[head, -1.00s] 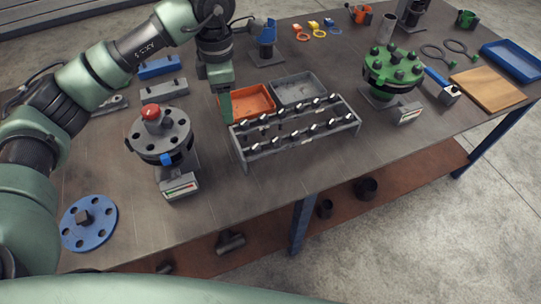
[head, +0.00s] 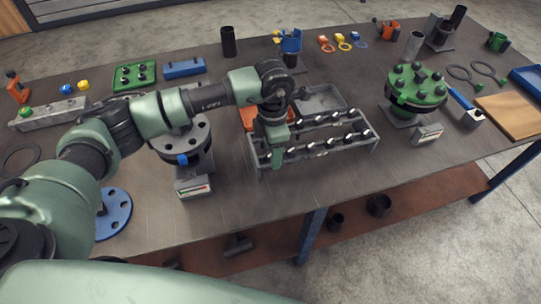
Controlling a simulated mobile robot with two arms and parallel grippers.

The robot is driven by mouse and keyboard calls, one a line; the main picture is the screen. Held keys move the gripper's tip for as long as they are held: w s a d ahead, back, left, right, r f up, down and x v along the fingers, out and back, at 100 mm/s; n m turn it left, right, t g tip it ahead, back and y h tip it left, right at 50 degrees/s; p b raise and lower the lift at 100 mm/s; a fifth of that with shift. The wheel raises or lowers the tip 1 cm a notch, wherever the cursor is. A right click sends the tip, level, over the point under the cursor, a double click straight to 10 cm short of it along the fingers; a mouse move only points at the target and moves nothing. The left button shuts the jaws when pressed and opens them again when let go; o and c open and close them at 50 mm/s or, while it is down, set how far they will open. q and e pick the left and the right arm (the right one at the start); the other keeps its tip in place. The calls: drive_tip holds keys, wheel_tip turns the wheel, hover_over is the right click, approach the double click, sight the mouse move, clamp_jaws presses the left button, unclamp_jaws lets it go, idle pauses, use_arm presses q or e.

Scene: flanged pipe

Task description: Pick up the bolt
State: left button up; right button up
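Several bolts with pale heads stand in two rows in a grey bolt rack (head: 331,150) in the middle of the table. One bolt (head: 348,138) shows clearly in the front row. My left gripper (head: 277,158) points down over the left part of the rack, at its front row. It hides the bolts there. Its fingers overlap in this view, so I cannot see whether they are open or hold anything. My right gripper is not in view.
Behind the rack are an orange tray (head: 249,117) and a grey tray (head: 320,101). A grey flanged pipe (head: 190,150) stands left, partly behind my arm. A green flange with bolts (head: 417,88) stands right. The table front between them is clear.

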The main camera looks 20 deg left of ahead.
use_arm(q)
clamp_jaws()
drive_tip(key=shift+r, duration=0.15)
